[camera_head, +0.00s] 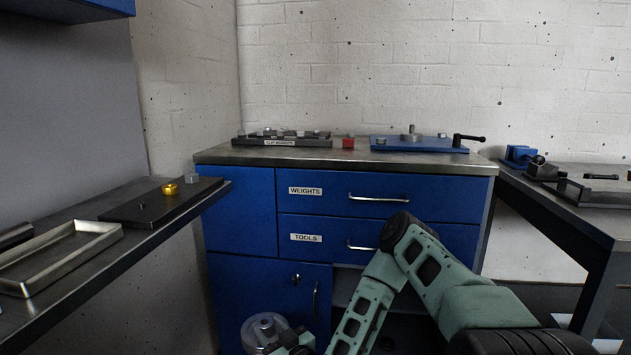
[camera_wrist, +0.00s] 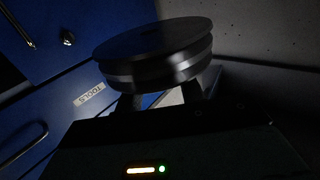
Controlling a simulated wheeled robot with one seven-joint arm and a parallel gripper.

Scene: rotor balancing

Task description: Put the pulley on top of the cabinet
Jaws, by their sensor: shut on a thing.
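The pulley (camera_head: 265,329) is a grey, round, grooved wheel at the bottom of the head view, low in front of the blue cabinet's lower door. In the wrist view the pulley (camera_wrist: 155,52) is dark and fills the upper middle. My gripper (camera_head: 292,343) is shut on it, and its fingers (camera_wrist: 165,101) show just below the pulley in the wrist view. The blue cabinet (camera_head: 238,215) has a grey metal top (camera_head: 350,157), well above the held pulley. Its drawers are labelled WEIGHTS and TOOLS and look closed.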

